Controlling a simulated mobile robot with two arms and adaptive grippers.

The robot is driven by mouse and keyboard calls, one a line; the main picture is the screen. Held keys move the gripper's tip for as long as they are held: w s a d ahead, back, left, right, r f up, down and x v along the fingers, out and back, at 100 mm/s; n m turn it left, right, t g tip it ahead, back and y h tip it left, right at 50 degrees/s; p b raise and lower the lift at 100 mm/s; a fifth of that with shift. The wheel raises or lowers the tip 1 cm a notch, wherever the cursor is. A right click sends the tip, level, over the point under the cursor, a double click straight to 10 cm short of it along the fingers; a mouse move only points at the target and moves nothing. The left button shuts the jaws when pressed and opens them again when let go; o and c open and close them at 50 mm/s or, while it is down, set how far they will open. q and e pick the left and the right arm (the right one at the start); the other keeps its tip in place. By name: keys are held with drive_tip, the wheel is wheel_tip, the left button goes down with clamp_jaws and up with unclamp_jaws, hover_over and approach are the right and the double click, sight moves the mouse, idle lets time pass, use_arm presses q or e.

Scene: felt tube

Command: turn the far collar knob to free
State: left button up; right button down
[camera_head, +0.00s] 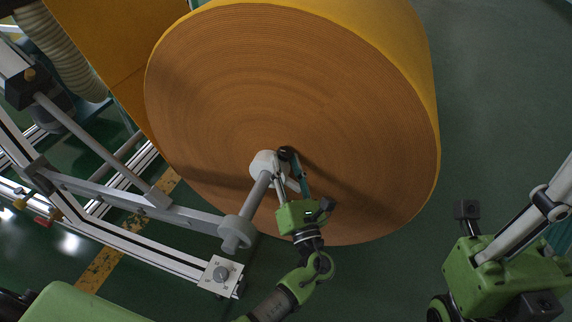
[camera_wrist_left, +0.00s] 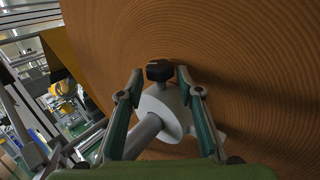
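A large roll of orange-brown felt (camera_head: 330,95) faces me on a grey shaft (camera_head: 258,195). The far collar (camera_head: 264,163) is a pale disc against the roll's face. Its black knob (camera_wrist_left: 158,70) stands at the collar's upper edge in the left wrist view. My left gripper (camera_head: 281,155) is at the far collar. In the wrist view its fingers (camera_wrist_left: 159,76) are apart, one on each side of the knob, with small gaps visible. The near collar (camera_head: 236,234) sits toward the shaft's near end. My right gripper (camera_head: 550,205) is at the right edge; its fingertips are cut off.
A metal frame with rails (camera_head: 140,250) stands at the left below the shaft. A ribbed hose (camera_head: 62,45) is at the upper left. Green floor (camera_head: 500,90) right of the roll is clear.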

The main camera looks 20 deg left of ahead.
use_arm(q)
drive_tip(key=v, duration=1.2)
